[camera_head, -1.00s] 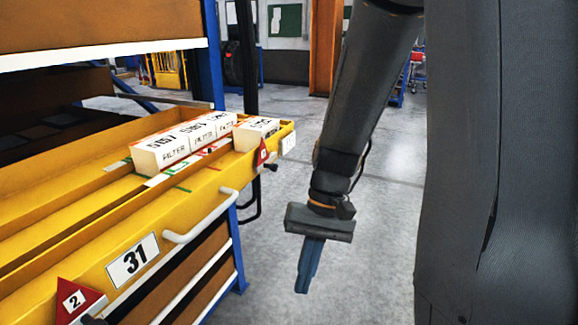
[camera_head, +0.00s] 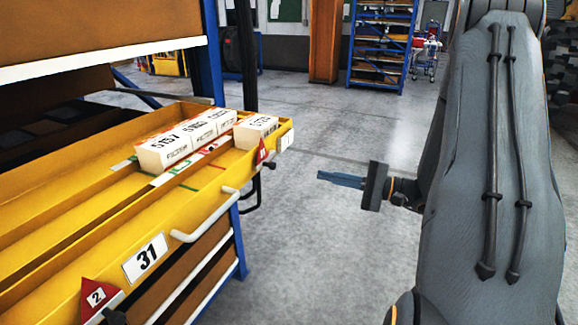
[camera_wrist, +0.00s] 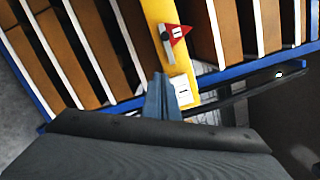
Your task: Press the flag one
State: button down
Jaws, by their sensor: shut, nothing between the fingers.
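The red triangular flag one (camera_head: 262,151) stands on the front of the yellow drawer (camera_head: 190,215), near its far right end. In the wrist view flag one (camera_wrist: 180,33) shows its white label marked 1, with a small black knob beside it. A second red flag, marked 2 (camera_head: 96,296), is at the drawer's near end. My gripper (camera_head: 320,175) is shut and empty, its blue fingers pointing left toward the drawer. It is over open floor, right of flag one and apart from it. In the wrist view my gripper (camera_wrist: 158,78) shows below flag one.
White filter boxes (camera_head: 190,140) sit in the open drawer. A pale handle (camera_head: 207,220) and a 31 label (camera_head: 146,257) are on its front. A blue rack post (camera_head: 211,50) rises behind. The floor (camera_head: 300,240) between drawer and gripper is clear.

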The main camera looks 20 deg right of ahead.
jog(key=shift+d, duration=0.2)
jog(key=shift+w, duration=0.1)
jog(key=w+a+r+p, duration=0.1)
jog(key=w+a+p, duration=0.1)
jog(key=a, duration=0.3)
jog(key=w+a+r+p, duration=0.1)
jog(key=w+a+p, duration=0.1)
jog(key=a, duration=0.3)
jog(key=shift+a+r+p, duration=0.25)
jog(key=shift+a+p, duration=0.1)
jog(key=shift+p, duration=0.45)
jog(key=shift+d, duration=0.1)
